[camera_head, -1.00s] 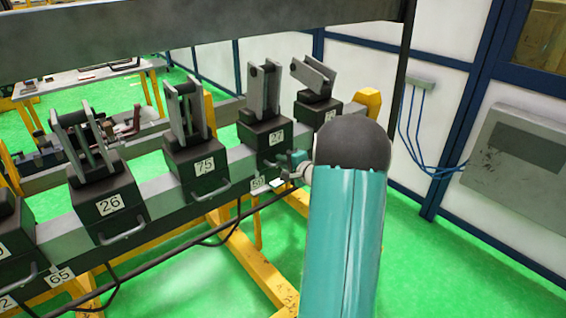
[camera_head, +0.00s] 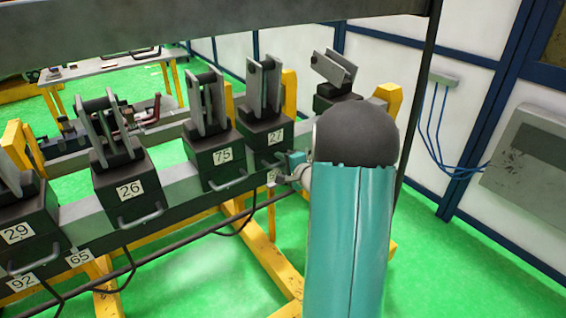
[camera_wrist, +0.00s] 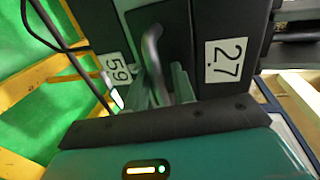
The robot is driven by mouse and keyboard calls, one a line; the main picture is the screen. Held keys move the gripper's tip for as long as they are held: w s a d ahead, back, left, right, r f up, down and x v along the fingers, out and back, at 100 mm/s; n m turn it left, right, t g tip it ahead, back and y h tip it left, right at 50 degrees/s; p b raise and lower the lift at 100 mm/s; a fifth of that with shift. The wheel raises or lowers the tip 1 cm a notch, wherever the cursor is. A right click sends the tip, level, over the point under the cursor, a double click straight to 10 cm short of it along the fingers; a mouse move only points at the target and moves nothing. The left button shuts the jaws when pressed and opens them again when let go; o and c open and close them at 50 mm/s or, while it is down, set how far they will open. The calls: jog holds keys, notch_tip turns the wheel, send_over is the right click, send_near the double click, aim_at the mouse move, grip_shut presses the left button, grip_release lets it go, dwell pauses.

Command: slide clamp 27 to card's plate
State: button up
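Clamp 27 (camera_head: 264,130) is a dark block with two upright grey jaws on the long grey beam, just right of clamp 75. In the wrist view its label 27 (camera_wrist: 225,61) and its grey bar handle (camera_wrist: 152,48) show close up. My gripper (camera_wrist: 160,85) has its fingers on either side of the handle and looks shut on it; the contact is partly hidden. The white plate 59 (camera_wrist: 118,69) is on the beam below the clamp, almost in line with its label. In the head view the plate (camera_head: 272,176) is partly covered by my gripper. No card is visible.
Clamp 75 (camera_head: 222,156) stands close to the left of clamp 27, with clamp 26 (camera_head: 130,190) and clamp 29 (camera_head: 17,232) further left. Another clamp with tilted jaws (camera_head: 334,68) is to the right. Plate 65 (camera_head: 79,257) is on the beam. A black cable hangs below.

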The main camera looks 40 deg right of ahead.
jog(key=shift+s, duration=0.1)
jog(key=v, duration=1.3)
jog(key=shift+s+a, duration=0.15)
jog(key=shift+s, duration=0.1)
jog(key=shift+r, duration=0.1)
jog(key=a+r+n+g+y, duration=0.3)
jog(key=a+n+y, duration=0.15)
jog(key=a, duration=0.95)
jog(key=a+r+n+g+y, duration=0.2)
jog(key=a+n+g+y, duration=0.3)
jog(key=a, duration=0.8)
jog(key=s+a+r+n+g+h, duration=0.2)
jog(key=s+a+r+n+h, duration=0.1)
jog(key=s+a+n+h, duration=0.5)
jog(key=s+n, duration=0.2)
jog(key=s, duration=0.1)
jog(key=shift+s+a+r, duration=0.2)
jog(key=shift+s+r, duration=0.05)
jog(key=shift+s, duration=0.15)
